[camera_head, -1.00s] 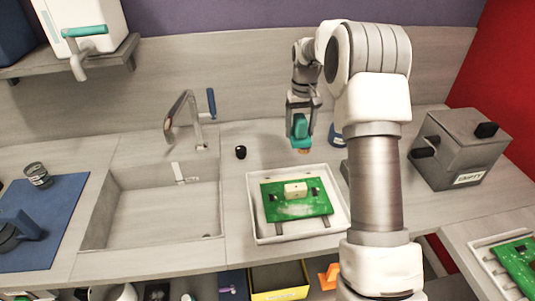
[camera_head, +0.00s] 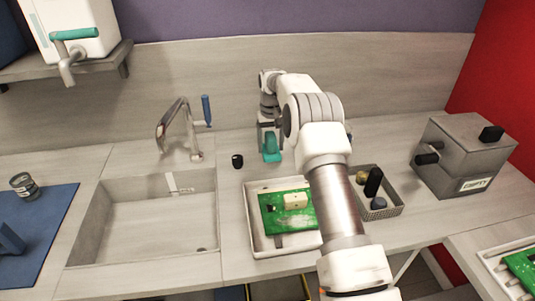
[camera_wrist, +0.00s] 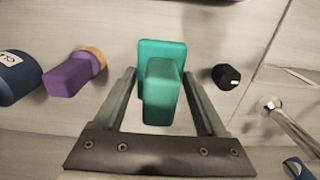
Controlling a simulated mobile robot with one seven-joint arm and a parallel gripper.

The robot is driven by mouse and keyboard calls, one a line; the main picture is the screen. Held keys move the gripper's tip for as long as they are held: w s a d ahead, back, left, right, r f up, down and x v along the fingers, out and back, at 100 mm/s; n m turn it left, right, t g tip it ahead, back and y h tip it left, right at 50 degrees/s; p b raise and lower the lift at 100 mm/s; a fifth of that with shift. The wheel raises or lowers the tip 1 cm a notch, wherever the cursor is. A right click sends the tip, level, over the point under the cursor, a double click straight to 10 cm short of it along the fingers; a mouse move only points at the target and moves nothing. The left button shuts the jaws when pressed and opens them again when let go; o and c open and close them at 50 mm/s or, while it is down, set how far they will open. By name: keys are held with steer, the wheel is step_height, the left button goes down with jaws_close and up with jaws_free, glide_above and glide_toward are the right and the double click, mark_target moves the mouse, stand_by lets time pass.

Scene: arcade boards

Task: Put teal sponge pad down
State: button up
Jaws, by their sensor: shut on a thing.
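The teal sponge pad (camera_wrist: 163,90) is a flat pad with a raised block grip. My gripper (camera_wrist: 162,92) is shut on it, with one finger on each side. In the head view, the teal sponge pad (camera_head: 271,147) is low over the counter behind the white tray, and my gripper (camera_head: 269,130) is above it, partly hidden by my arm. The pad is at or very near the counter surface; I cannot tell whether it touches.
A black knob-like piece (camera_wrist: 226,76) stands right of the pad. A purple-handled item (camera_wrist: 73,75) and a blue labelled container (camera_wrist: 17,78) are at left. The white tray (camera_head: 252,222) holds a green board (camera_head: 285,211). The sink (camera_head: 150,222) and tap (camera_head: 180,130) are left.

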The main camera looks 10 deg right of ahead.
mark_target(267, 154)
steer(key=shift+w+a+f, duration=0.45)
steer(key=shift+w, duration=0.2)
steer(key=shift+f, duration=2)
steer(key=shift+f, duration=0.1)
